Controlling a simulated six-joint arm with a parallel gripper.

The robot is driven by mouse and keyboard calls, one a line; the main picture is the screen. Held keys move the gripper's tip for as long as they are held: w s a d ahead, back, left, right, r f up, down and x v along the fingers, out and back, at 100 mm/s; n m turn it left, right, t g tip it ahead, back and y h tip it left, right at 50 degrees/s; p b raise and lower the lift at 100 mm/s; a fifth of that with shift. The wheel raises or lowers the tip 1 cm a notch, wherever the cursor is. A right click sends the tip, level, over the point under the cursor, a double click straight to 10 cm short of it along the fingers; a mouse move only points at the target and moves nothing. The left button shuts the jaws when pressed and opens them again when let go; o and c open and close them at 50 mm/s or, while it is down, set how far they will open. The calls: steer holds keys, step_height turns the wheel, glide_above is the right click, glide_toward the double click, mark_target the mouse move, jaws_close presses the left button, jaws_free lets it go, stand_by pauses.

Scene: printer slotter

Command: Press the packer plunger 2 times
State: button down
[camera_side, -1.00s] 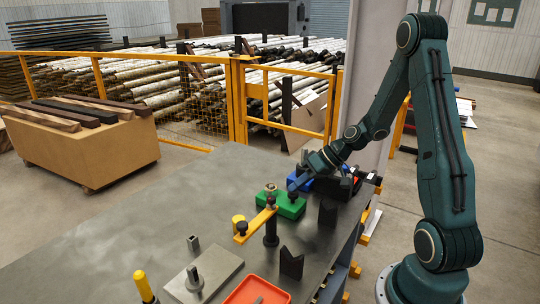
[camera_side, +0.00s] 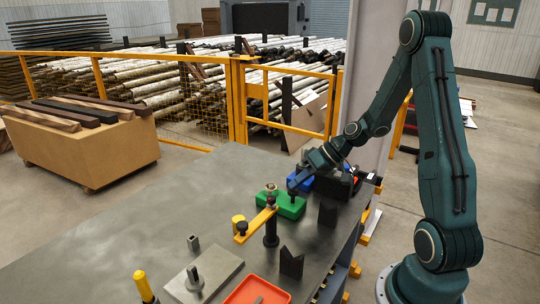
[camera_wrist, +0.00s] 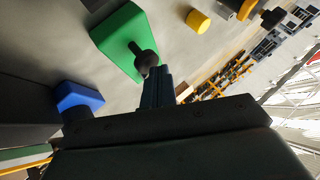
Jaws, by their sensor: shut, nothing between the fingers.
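A green block (camera_side: 284,206) stands on the grey bench, with a dark round knob on a stem (camera_side: 292,195) on it; this looks like the packer and its plunger. In the wrist view the green block (camera_wrist: 118,38) and black knob (camera_wrist: 146,60) show just ahead of my fingertips. My gripper (camera_wrist: 156,72) is shut and empty, its tips close to the knob. I cannot tell whether they touch it. In the side view my gripper (camera_side: 294,184) is over the right end of the green block.
A blue block (camera_side: 302,182) is just behind the green one; it also shows in the wrist view (camera_wrist: 78,97).

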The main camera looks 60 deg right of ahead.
mark_target(297, 191)
steer(key=shift+r, duration=0.85)
steer(key=shift+r, duration=0.2)
steer(key=shift+r, duration=2.3)
steer(key=shift+a, duration=0.1)
steer(key=s+a+r+n+g+h, duration=0.25)
steer(key=s+a+r, duration=0.4)
steer(key=a, duration=0.45)
steer(key=s+a+r+h, duration=0.1)
steer(key=s+a+r, duration=0.1)
steer(key=s, duration=0.4)
steer(key=s+a+r+h, duration=0.2)
steer(key=s, duration=0.4)
steer(key=shift+r+m+t, duration=0.2)
steer(key=shift+m+t, duration=0.15)
